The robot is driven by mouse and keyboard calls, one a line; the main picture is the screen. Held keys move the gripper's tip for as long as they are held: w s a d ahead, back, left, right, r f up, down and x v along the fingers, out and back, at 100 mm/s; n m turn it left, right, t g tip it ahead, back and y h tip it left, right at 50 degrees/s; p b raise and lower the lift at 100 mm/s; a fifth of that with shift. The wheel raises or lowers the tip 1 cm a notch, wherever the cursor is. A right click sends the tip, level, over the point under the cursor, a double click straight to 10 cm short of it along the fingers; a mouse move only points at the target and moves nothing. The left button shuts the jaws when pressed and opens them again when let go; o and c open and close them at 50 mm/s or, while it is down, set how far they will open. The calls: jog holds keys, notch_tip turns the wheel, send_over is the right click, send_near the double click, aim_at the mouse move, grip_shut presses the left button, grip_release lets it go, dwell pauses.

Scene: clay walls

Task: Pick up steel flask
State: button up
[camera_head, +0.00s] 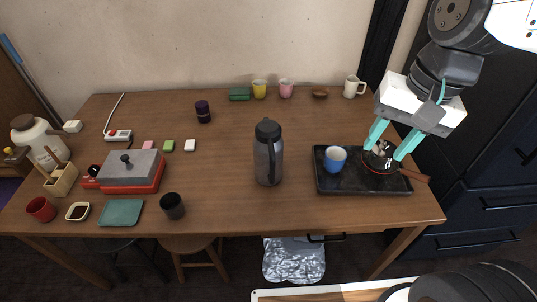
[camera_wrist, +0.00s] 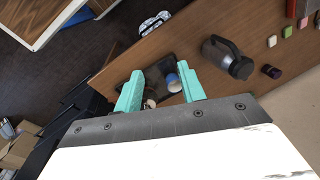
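The steel flask (camera_head: 268,160) stands upright on the wooden table near its middle, with a grey body, black lid and dark handle on its right side. In the wrist view the flask (camera_wrist: 222,52) shows right of the fingers. My gripper (camera_head: 383,152) is open, its teal fingers pointing down over the right part of the black tray, well to the right of the flask. In the wrist view the gripper (camera_wrist: 160,70) has a wide gap between its fingers. A dark pan (camera_head: 379,164) lies below the fingers; I cannot tell if they touch it.
The black tray (camera_head: 335,184) holds a blue cup (camera_head: 335,157) and the pan, whose wooden handle extends right. A dark cup (camera_head: 172,206) and red press (camera_head: 146,186) stand left of the flask. The table around the flask is clear.

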aim_at(268, 142)
jog(key=w+a+f+m+g+y, duration=0.1)
jog(key=w+a+f+m+y, duration=0.2)
jog(key=w+a+f+m, duration=1.1)
jog(key=shift+n, duration=0.5)
jog(key=x, duration=0.8)
jog(key=shift+w+a+f, duration=0.1)
jog(key=shift+a+f, duration=0.1)
grip_shut()
jog(key=shift+w+r, duration=0.1)
